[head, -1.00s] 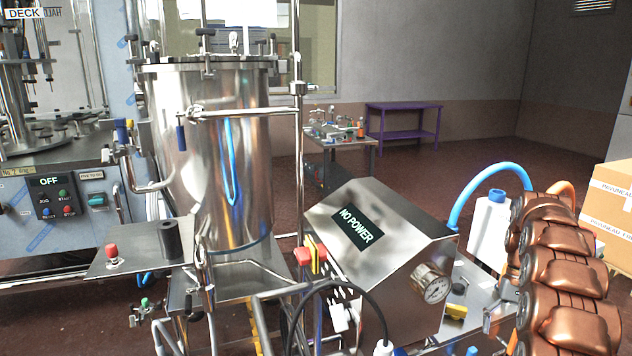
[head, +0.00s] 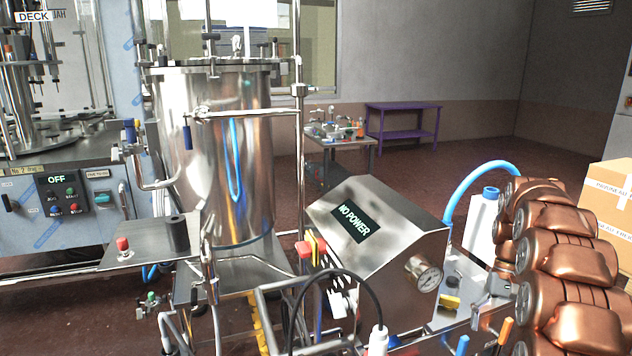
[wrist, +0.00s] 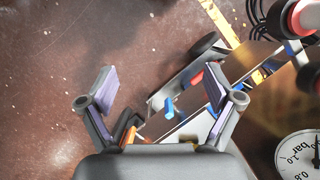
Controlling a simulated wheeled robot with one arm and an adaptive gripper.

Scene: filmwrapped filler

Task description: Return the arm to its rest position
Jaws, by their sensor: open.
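My gripper (wrist: 162,98) shows in the wrist view with its two fingers spread wide apart and nothing between them. Below it are the reddish-brown floor and part of the metal machine frame, with a blue and a red part beyond the fingers. A pressure gauge (wrist: 302,157) is at the lower right of that view. In the head view my copper-coloured arm stands folded at the right edge, and my gripper is not visible there.
The steel filler cabinet (head: 375,225) marked "NO POWER" stands left of my arm, with its gauge (head: 421,273). A large steel tank (head: 215,150) is further left. A white canister (head: 482,222) and cardboard boxes (head: 607,205) are close to my arm.

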